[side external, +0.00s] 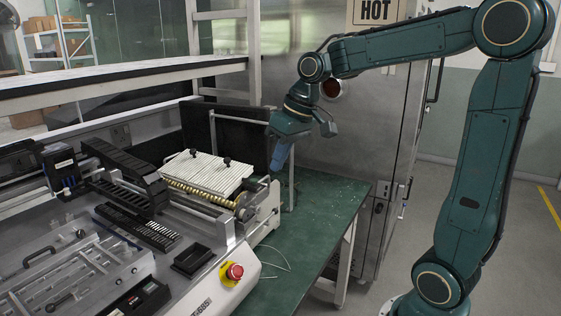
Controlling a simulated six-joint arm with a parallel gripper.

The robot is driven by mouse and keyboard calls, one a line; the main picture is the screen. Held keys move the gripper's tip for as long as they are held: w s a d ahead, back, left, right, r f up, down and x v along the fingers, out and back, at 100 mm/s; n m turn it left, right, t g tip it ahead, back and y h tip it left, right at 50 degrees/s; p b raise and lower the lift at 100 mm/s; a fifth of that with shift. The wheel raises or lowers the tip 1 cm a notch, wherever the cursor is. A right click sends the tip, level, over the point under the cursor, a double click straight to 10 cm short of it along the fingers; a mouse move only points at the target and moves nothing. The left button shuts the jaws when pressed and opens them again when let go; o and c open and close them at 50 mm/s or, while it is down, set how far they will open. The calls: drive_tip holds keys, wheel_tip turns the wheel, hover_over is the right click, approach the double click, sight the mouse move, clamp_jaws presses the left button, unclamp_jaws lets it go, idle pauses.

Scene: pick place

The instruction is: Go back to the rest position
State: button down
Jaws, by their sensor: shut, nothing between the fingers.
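My gripper (281,158) points down above the green bench (318,221), just right of the back end of the machine. It is at the end of my dark green arm, which reaches in from the right. The fingers look blue-grey and close together, with nothing visible between them. The gripper is small in this view, and I cannot tell its exact gap from the machine's edge.
The machine (199,237) fills the left side, with a pale ribbed plate (207,172) and a red emergency button (234,271) at its front corner. A thin white cable (274,262) lies on the bench. A steel cabinet (352,130) stands behind. The bench's right part is clear.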

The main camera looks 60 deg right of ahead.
drive_tip(key=s+a+f+t, duration=0.1)
drive_tip(key=s+a, duration=0.2)
drive_tip(key=s, duration=0.5)
drive_tip(key=s+a+f+h, duration=0.1)
drive_tip(key=s+a, duration=0.3)
drive_tip(key=s, duration=0.5)
drive_tip(key=shift+s+n+t, duration=0.3)
drive_tip(key=shift+n+t, duration=0.1)
